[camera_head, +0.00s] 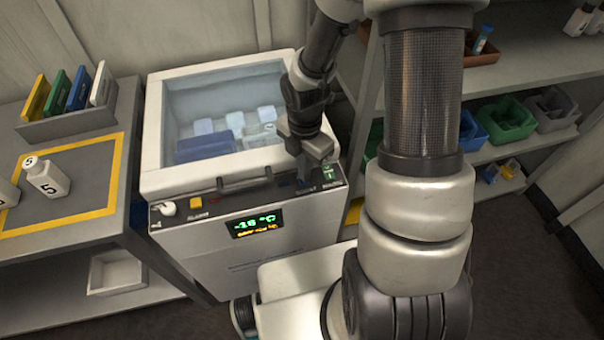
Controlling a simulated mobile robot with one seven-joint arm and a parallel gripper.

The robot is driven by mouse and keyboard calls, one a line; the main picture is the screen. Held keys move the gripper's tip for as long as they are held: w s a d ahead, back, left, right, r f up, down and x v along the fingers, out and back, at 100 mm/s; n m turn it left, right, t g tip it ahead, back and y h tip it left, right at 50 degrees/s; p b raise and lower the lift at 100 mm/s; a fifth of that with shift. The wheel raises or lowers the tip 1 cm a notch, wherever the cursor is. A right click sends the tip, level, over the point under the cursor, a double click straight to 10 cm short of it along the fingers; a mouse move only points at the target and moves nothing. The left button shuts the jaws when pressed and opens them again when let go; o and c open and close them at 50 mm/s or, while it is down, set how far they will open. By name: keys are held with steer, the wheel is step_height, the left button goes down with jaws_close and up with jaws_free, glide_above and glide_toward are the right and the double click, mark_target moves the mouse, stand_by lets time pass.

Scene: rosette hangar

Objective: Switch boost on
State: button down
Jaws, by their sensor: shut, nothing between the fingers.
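A white chest freezer (160,130) with a clear lid stands in the middle. Its dark front control strip (235,198) carries a white knob (168,208), a yellow square button (196,202), a small red part (213,198) and, at the right end, a green-lit control (328,173). The labels are too small to read, so I cannot tell which one is boost. A display (254,223) below reads about -18 °C in green, with orange text under it. My gripper (305,180) is shut and empty, pointing down at the strip's right part, hiding some of it. I cannot tell whether it touches.
A handle bar (245,182) runs along the lid's front. A table (108,226) at left bears a yellow-edged mat (88,160), white bottles (48,178) and a rack of coloured plates (70,124). Shelves (540,65) with coloured bins (507,120) stand at right.

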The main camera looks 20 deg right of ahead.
steer(key=shift+f+b, duration=0.55)
steer(key=shift+f, duration=0.2)
stand_by(0.7)
steer(key=shift+r, duration=0.1)
step_height(320, 180, up, 7)
steer(key=p, duration=0.7)
stand_by(0.4)
step_height(320, 180, up, 10)
steer(key=d+r+m+t+h+p, duration=0.1)
steer(key=d+m, duration=0.1)
steer(key=m, duration=0.3)
steer(key=s+r+m+t+p, duration=0.1)
steer(key=s+r+m, duration=0.3)
steer(key=r+m, duration=0.2)
steer(key=s+a+r+m+t, duration=0.1)
steer(key=s+r+m, duration=0.3)
steer(key=r, duration=0.5)
steer(key=s+a+r+m+t+y+p, duration=0.1)
steer(key=s+r+m+t, duration=0.1)
steer(key=r+m, duration=0.5)
steer(key=shift+s+r+m+t+p, duration=0.25)
steer(key=shift+s+m+t+p, duration=0.05)
steer(key=shift+s+m, duration=0.65)
